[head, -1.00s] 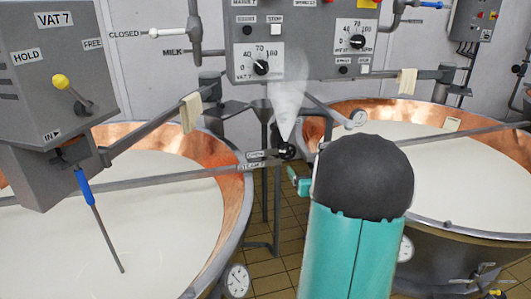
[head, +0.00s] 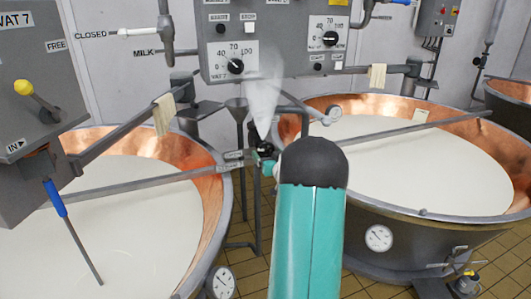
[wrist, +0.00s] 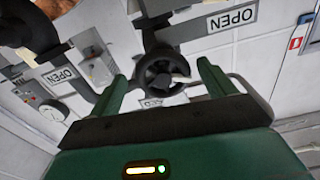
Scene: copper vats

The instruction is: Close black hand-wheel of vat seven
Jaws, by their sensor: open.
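The black hand-wheel (head: 265,149) sits on a pipe between the two vats, with a white steam plume above it. In the wrist view the wheel (wrist: 160,74) shows its dark rim and hub between my two green fingers. My gripper (wrist: 165,80) is open, with one finger on each side of the wheel; I cannot tell whether either touches it. In the head view my gripper (head: 268,168) is just below the wheel, partly hidden by my arm. Vat seven (head: 205,190) is the copper vat at left, below the VAT 7 box (head: 28,85).
A second copper vat (head: 420,205) stands at right. A grey control panel (head: 275,45) hangs above the wheel. A metal bar (head: 150,181) crosses vat seven. In the wrist view, OPEN labels (wrist: 232,18) and a large dark round part (wrist: 25,30) flank the wheel.

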